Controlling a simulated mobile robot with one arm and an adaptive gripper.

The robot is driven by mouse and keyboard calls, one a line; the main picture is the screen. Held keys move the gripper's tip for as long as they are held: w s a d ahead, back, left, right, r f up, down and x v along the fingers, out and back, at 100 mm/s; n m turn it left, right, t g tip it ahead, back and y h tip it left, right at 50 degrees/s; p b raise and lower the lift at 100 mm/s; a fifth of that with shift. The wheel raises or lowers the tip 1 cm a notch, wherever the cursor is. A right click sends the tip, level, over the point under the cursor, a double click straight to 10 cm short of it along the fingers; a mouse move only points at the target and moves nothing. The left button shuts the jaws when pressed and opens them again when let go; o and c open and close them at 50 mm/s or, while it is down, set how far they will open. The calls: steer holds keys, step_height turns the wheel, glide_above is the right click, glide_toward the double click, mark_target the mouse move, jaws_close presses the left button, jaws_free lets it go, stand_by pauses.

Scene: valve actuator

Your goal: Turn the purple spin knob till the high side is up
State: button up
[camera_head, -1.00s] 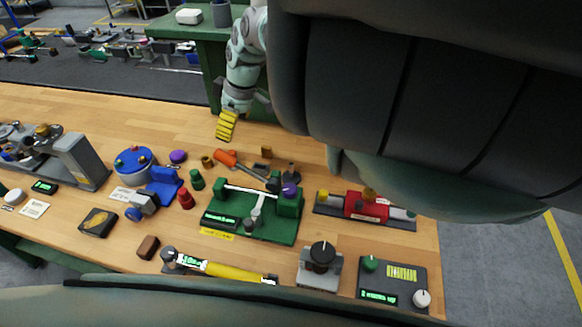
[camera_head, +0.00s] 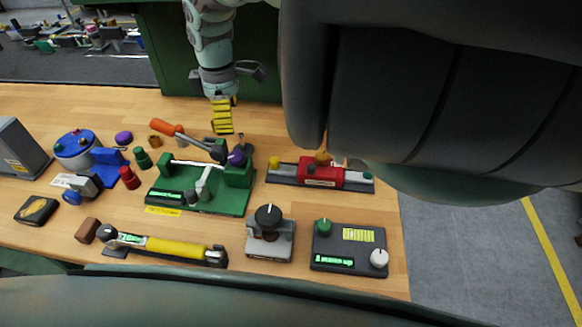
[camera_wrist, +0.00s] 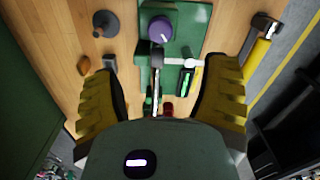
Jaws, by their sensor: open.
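The purple spin knob (camera_head: 236,157) sits on the right block of the green valve fixture (camera_head: 205,205). In the wrist view the knob (camera_wrist: 160,30) shows a pale mark, near the top centre, beyond the fingertips. The fixture's green body (camera_wrist: 190,18) surrounds it there. My gripper (camera_head: 222,118) is open and empty, with yellow ribbed fingers, behind and above the fixture in the head view. In the wrist view my gripper (camera_wrist: 163,70) has its fingers wide apart on both sides. The knob is apart from both fingers. Which side of the knob is high cannot be told.
A grey stand with a black knob (camera_head: 268,218) and a yellow cylinder (camera_head: 175,247) are in front. A separate purple cap (camera_head: 124,137) lies at the left.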

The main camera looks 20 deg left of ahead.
mark_target(236, 155)
step_height(236, 155, down, 11)
steer(key=shift+s+a+f, duration=0.1)
steer(key=shift+s, duration=0.05)
steer(key=shift+f, duration=0.7)
steer(key=shift+c, duration=0.2)
steer(key=c, duration=1.2)
steer(key=m, duration=0.3)
steer(key=shift+w+d+m, duration=0.25)
steer(key=shift+w+m, duration=0.05)
steer(key=shift+m+b, duration=0.55)
steer(key=shift+m, duration=1.45)
steer(key=shift+a+m, duration=0.1)
steer(key=shift+m, duration=0.2)
